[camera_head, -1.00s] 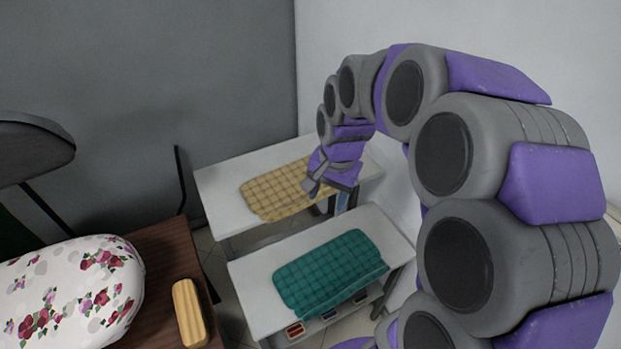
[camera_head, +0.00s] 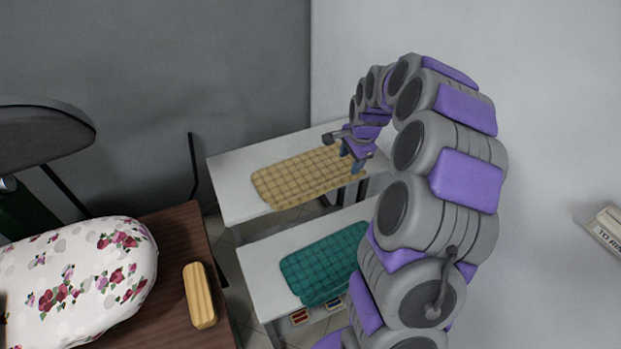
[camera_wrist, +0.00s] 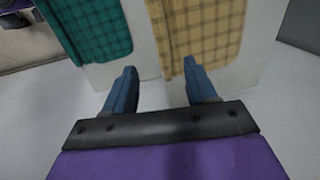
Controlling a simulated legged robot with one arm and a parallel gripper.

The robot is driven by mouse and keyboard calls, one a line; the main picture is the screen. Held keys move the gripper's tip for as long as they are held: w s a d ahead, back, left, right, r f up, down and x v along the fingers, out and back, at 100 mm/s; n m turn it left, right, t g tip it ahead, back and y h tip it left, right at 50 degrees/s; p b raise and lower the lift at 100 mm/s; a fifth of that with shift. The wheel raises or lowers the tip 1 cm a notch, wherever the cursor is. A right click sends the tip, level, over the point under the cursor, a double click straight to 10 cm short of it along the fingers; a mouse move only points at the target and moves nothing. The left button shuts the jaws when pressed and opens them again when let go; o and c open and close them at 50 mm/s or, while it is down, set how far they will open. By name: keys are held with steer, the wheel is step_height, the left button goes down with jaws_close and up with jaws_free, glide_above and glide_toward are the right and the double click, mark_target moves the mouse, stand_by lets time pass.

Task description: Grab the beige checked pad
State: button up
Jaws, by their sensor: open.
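The beige checked pad (camera_head: 305,178) lies flat on the farther white table in the head view. In the wrist view the beige pad (camera_wrist: 207,38) hangs in from the top, just beyond the right fingertip. My gripper (camera_head: 352,160) is over the pad's right end in the head view. In the wrist view my gripper (camera_wrist: 160,75) shows two blue fingers spread apart with nothing between them. The right fingertip overlaps the pad's near edge in that picture; I cannot tell whether it touches.
A teal checked pad (camera_head: 322,262) lies on the nearer white table (camera_head: 262,270). The farther white table (camera_head: 232,190) has bare surface at its left. A brown table (camera_head: 185,235) holds a flowered ironing form (camera_head: 90,275) and a yellow block (camera_head: 199,295). Walls stand behind.

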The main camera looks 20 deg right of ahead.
steer(key=b, duration=0.1)
glide_above(342, 179)
steer(key=s, duration=0.2)
steer(key=x, duration=0.4)
steer(key=s+d+x, duration=0.1)
steer(key=x, duration=0.1)
steer(key=shift+f, duration=0.2)
steer(key=shift+a+b+x, duration=0.2)
steer(key=shift+b+x, duration=0.3)
steer(key=shift+x, duration=0.8)
steer(key=shift+a+b+x, duration=0.2)
steer(key=shift+b+x, duration=0.3)
steer(key=shift+x, duration=0.8)
steer(key=shift+w+d, duration=0.1)
steer(key=shift+c, duration=0.7)
jaws_close()
